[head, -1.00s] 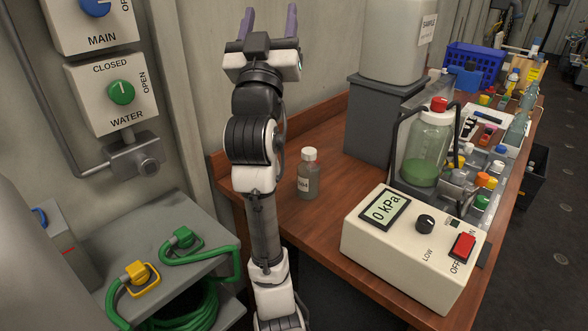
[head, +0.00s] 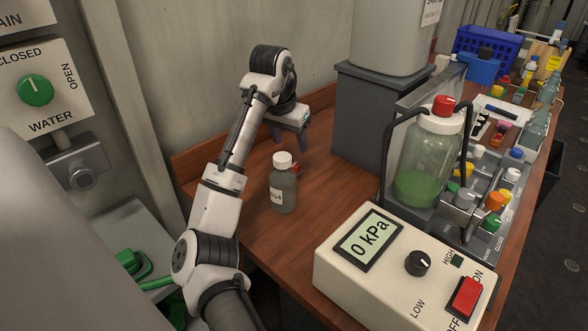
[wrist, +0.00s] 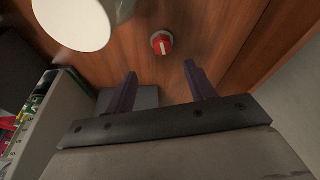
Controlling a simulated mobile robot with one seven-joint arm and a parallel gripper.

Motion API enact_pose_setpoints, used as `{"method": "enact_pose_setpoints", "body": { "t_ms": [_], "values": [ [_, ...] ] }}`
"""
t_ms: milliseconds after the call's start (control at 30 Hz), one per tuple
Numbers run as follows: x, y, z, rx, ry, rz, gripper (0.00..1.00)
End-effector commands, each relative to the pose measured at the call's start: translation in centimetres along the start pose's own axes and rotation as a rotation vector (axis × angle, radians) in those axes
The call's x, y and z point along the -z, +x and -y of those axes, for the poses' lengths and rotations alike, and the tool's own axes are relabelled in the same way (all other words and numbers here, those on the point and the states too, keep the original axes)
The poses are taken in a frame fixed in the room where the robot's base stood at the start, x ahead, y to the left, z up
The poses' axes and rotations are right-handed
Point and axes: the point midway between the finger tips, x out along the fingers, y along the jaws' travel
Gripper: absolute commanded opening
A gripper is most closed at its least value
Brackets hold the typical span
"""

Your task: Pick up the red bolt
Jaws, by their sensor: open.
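The red bolt (wrist: 162,43) shows in the wrist view as a small round red top with a pale slot, standing on the brown wooden bench. In the head view a small part of the red bolt (head: 297,168) shows just behind the white-capped bottle (head: 283,185). My gripper (head: 291,136) hangs above the bench, behind the bottle, with its fingers pointing down. In the wrist view my gripper (wrist: 160,72) is open and empty. The bolt lies beyond the fingertips, roughly centred between them, and apart from them.
The bottle's white cap (wrist: 72,20) is close beside the bolt. A grey pedestal (head: 365,125) stands right of my gripper. A pressure box (head: 400,265) and a jar of green liquid (head: 425,165) stand nearer right. The wall runs behind the bench; clear wood lies left of the bottle.

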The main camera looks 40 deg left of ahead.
Motion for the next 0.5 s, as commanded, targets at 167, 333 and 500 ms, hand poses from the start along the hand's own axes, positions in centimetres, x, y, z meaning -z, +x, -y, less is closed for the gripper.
{"method": "enact_pose_setpoints", "body": {
  "t_ms": [167, 333, 500],
  "values": [
    [0.0, 3.0, 0.1, 0.001, -0.001, 0.000, 0.55],
    [0.0, 4.2, 0.1, 0.002, 0.000, -0.002, 0.55],
    [-0.2, 6.0, 0.4, 0.001, -0.001, -0.001, 0.55]
  ]
}}
